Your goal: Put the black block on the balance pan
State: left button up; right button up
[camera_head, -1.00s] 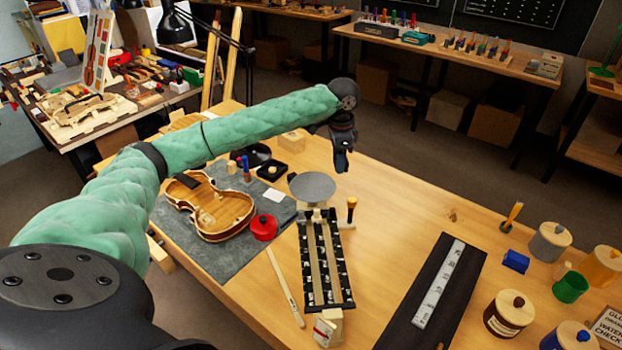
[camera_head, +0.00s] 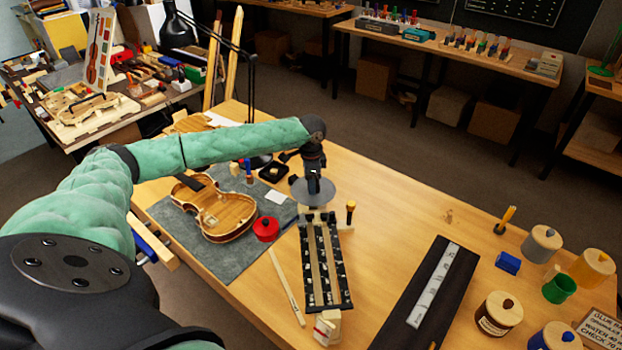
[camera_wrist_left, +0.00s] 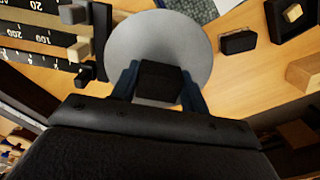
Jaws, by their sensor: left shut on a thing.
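The balance pan (camera_head: 300,190) is a grey round disc at the far end of the balance (camera_head: 322,265), which has black-and-white scales along its beam. My left gripper (camera_head: 314,187) is over the pan. In the left wrist view the black block (camera_wrist_left: 160,82) sits between the two fingers of my left gripper (camera_wrist_left: 160,88), which are shut on it. The pan (camera_wrist_left: 158,40) lies directly behind and below the block in that view. I cannot tell whether the block touches the pan. My right gripper does not show.
A violin body (camera_head: 222,212) lies on a grey mat (camera_head: 190,240) left of the balance, with a red pot (camera_head: 266,228) beside it. A dark board with a white rule (camera_head: 434,285) lies to the right. Jars (camera_head: 498,313) stand at the right edge. Table between is clear.

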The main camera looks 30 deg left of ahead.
pick_arm(q)
jog(key=shift+f, duration=0.15)
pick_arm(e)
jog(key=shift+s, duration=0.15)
pick_arm(q)
jog(key=shift+f, duration=0.1)
jog(key=o, duration=1)
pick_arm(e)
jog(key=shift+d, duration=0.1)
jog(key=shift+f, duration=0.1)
pick_arm(q)
jog(key=shift+r+b, duration=0.45)
jog(key=shift+r, duration=0.1)
notch_tip(320, 180, up, 3)
jog(key=shift+f+b, duration=0.2)
jog(key=shift+b, duration=0.5)
jog(key=shift+r+b, duration=1.35)
jog(key=shift+r, duration=2.9)
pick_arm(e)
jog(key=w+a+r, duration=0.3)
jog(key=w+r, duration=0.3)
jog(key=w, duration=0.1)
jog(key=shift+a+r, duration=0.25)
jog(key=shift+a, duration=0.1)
